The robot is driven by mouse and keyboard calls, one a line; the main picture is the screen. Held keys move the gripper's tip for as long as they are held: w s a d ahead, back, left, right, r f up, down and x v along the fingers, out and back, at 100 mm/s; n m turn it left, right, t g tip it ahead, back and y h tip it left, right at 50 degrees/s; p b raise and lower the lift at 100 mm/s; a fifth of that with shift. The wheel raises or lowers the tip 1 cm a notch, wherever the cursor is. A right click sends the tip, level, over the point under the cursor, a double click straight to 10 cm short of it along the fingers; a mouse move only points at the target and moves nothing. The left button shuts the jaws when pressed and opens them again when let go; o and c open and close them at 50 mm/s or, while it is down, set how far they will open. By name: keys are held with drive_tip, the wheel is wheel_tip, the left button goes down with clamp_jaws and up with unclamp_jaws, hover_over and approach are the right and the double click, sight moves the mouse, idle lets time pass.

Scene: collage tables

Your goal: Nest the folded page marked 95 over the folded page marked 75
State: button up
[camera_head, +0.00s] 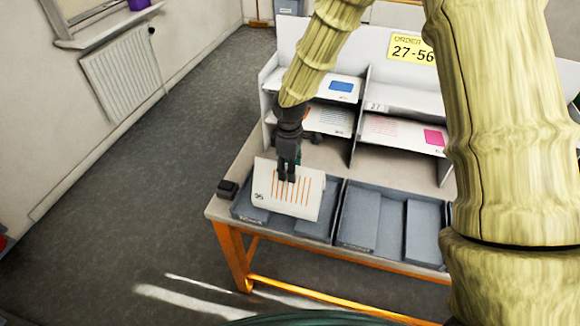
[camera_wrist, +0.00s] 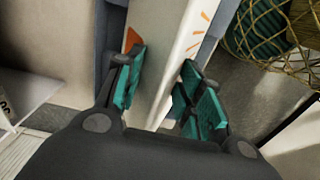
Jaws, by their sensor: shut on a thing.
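The folded page marked 95 (camera_head: 306,205) is white with orange stripes, and its number is at the left end. My gripper (camera_head: 287,178) is shut on its upper part and holds it over the left grey tray (camera_head: 243,210). In the wrist view my gripper (camera_wrist: 160,90) has its green pads on either side of the white folded page (camera_wrist: 165,60), which shows orange marks. I cannot make out a page marked 75; the held page hides part of the left tray.
A right grey tray (camera_head: 345,215) with a stepped inside stands beside the left one. Behind is a white shelf rack (camera_head: 357,95) with pages in its compartments, including one with a blue patch (camera_head: 341,87) and one with a pink patch (camera_head: 434,137). A small dark block (camera_head: 228,188) sits at the table's left edge.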

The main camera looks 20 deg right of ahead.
drive_tip(key=o, duration=0.9)
drive_tip(key=shift+r, duration=0.1)
wheel_tip(320, 180, up, 12)
drive_tip(key=shift+f, duration=0.15)
drive_tip(key=shift+d, duration=0.1)
idle(0.4)
